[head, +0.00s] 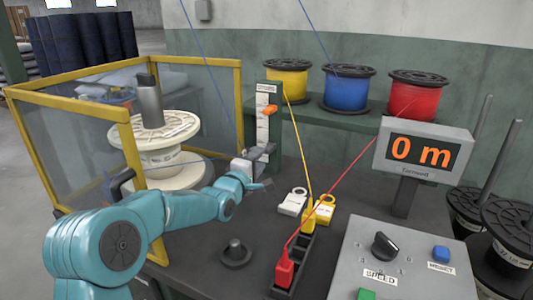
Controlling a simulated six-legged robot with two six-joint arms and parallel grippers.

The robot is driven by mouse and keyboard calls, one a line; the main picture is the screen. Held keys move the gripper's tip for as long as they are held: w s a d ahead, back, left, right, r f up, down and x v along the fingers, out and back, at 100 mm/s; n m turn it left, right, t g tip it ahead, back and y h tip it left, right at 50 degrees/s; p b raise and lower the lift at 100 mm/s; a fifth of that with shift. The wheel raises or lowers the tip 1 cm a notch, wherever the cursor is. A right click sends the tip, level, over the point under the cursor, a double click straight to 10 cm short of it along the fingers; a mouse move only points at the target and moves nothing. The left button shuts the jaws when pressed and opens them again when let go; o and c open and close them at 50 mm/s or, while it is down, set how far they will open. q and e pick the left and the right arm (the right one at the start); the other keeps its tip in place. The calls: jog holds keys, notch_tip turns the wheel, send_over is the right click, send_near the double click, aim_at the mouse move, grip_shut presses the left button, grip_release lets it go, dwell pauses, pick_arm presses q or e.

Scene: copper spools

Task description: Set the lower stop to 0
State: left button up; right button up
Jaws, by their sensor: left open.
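An upright green post (275,95) with a white scale strip (262,125) stands beside the yellow-framed enclosure. An orange stop (270,110) sits on the upper part of the scale. At the foot of the scale a dark grey piece shows close to my gripper; I cannot tell whether it is the lower stop or a finger. My left gripper (260,172) is open at the foot of the scale, below the orange stop. I cannot tell whether it touches anything. The scale's lowest end is hidden by the gripper. My right gripper is not in view.
Yellow (287,80), blue (347,90) and red (414,97) spools stand behind. A display (422,152) reads 0 m. A control panel (400,262) is at right; wires cross overhead.

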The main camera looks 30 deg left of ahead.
aim_at(269, 148)
pick_arm(q)
jog(key=w, duration=0.5)
jog(key=shift+w+a, duration=0.1)
jog(key=shift+w, duration=0.3)
jog(key=shift+c, duration=0.3)
